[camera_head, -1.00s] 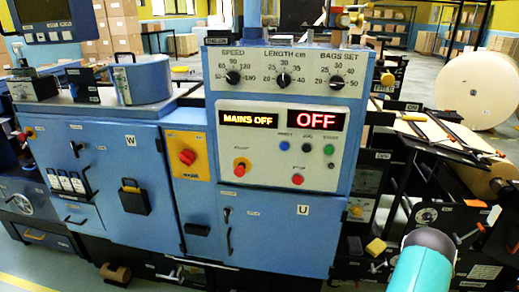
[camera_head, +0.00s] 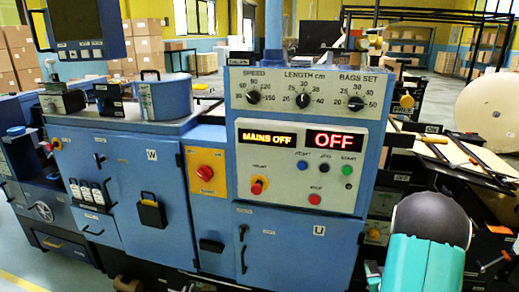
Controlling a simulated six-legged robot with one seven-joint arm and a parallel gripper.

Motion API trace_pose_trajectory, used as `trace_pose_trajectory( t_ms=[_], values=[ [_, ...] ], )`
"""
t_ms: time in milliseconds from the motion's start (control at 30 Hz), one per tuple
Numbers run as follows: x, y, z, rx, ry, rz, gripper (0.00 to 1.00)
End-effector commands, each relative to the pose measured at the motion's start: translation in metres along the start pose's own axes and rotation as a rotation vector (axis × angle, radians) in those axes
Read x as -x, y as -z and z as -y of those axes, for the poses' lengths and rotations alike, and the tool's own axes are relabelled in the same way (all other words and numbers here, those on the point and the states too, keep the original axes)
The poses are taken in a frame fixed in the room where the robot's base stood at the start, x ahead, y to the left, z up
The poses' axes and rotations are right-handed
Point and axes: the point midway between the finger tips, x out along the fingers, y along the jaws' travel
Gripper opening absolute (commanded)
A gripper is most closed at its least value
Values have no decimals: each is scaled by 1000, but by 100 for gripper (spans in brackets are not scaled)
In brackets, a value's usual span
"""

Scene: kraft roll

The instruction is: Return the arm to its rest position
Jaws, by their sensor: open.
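A teal and black link of my arm (camera_head: 430,240) rises from the bottom edge at the lower right. My gripper is not in view, so its jaws and anything near them cannot be seen. The arm link overlaps the right side of the blue machine (camera_head: 290,235) in the picture. I cannot tell how far apart they are.
The machine's control panel (camera_head: 302,166) shows "MAINS OFF" and "OFF" on its displays. A red rotary switch on a yellow plate (camera_head: 206,172) is left of it. A large paper roll (camera_head: 487,112) stands at the right. Cardboard boxes (camera_head: 148,45) are stacked behind.

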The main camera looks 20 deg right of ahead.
Motion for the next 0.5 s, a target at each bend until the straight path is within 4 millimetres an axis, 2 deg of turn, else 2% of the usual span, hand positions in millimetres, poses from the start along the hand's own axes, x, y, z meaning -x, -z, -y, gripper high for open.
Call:
trace_pose_trajectory(
  t_ms=[33,267,500],
  values=[
    [1,25,9,7,7,12,62],
    [25,102,51,8,36,123,62],
    [78,167,102,-5,92,238,62]
  ],
)
